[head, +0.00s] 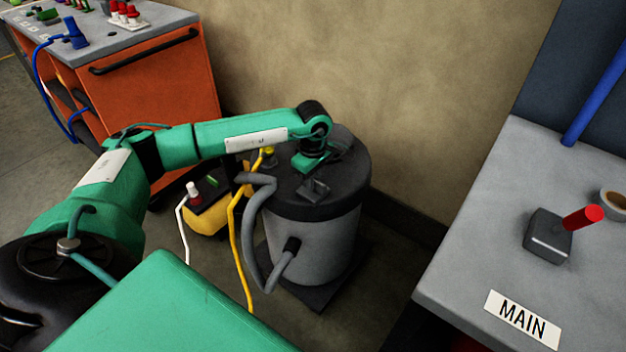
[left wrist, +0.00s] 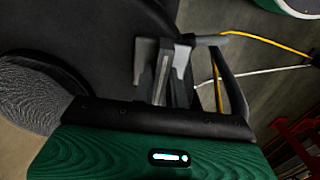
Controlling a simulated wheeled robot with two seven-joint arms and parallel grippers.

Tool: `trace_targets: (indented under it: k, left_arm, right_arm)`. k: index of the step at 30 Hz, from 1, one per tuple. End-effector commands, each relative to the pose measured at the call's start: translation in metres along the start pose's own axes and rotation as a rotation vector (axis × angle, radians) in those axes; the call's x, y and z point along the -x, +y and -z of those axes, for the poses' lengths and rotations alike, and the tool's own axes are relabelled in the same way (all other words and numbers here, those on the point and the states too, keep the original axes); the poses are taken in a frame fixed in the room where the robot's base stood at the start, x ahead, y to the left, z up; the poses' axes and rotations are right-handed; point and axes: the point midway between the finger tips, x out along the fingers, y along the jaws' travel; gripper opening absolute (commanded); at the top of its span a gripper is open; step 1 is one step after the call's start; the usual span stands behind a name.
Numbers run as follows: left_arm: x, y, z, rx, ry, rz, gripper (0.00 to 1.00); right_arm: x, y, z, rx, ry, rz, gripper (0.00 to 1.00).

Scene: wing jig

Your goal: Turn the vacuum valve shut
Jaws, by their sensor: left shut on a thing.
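The vacuum is a grey drum (head: 322,235) with a dark lid (head: 352,165), standing on the floor near the wall. My left arm reaches over it from the left. My left gripper (head: 315,188) points down at the lid and is shut on a small grey part, which looks like the vacuum valve's handle. In the left wrist view, a grey upright piece (left wrist: 146,58) shows by the fingers of my left gripper (left wrist: 190,75), over the dark lid (left wrist: 95,50). The fingers hide much of the valve, and its turn angle is hard to tell. My right gripper is not in view.
A grey hose (head: 254,225) loops down the drum's left side. Yellow (head: 236,235) and white (head: 181,225) cords run beside a yellow box (head: 208,218). An orange cabinet (head: 165,85) stands behind left. A grey bench (head: 470,235) with a red-handled lever (head: 582,217) is at right.

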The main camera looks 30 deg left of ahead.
Motion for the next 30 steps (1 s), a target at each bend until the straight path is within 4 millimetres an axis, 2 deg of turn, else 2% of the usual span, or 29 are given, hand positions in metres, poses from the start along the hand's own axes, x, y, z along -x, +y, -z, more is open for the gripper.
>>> trace_targets:
  k: [1, 4, 12, 16, 20, 30]
  left_arm:
    - [0.001, 0.001, 0.0, -0.001, 0.0, -0.003, 0.16]
    - [0.001, 0.001, 0.0, -0.001, 0.0, -0.002, 0.35]
    - [0.001, 0.0, 0.0, 0.0, 0.0, -0.001, 0.35]
    - [0.009, 0.001, 0.0, 0.001, 0.0, -0.003, 0.35]
    - [0.03, 0.001, 0.001, 0.0, 0.002, -0.005, 0.35]
    - [0.106, 0.001, 0.0, 0.0, 0.0, -0.005, 0.35]
  right_arm:
    - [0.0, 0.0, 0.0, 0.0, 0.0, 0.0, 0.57]
    - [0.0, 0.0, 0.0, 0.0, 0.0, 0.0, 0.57]
    - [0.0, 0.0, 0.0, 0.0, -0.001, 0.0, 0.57]
    - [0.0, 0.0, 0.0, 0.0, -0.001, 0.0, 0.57]
    - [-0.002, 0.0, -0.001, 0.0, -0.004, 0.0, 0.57]
    - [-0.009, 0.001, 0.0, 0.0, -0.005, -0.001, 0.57]
